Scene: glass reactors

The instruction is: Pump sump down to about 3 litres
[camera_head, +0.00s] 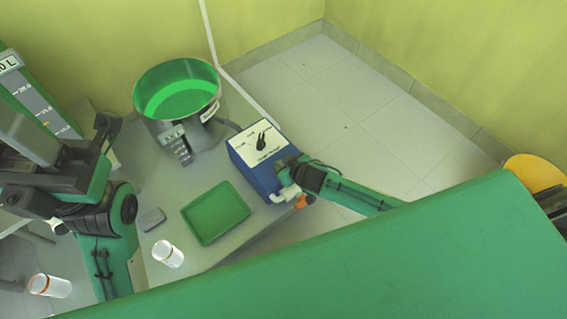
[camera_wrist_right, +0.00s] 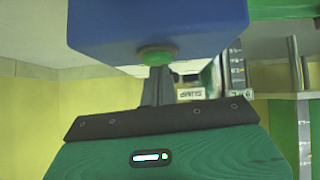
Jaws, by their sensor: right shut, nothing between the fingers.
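In the right wrist view the shut, empty fingers (camera_wrist_right: 157,78) point at a green button (camera_wrist_right: 157,55) on the blue box; contact is unclear. My left arm is at the left; its fingers are unclear.
A green tray (camera_head: 189,214), a small grey block (camera_head: 152,219) and a clear beaker (camera_head: 168,254) are on the bench (camera_head: 160,190). A tall litre scale (camera_head: 40,104) is at the far left. A red-rimmed jar (camera_head: 49,286) is lower left. Floor (camera_head: 380,130) behind is clear.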

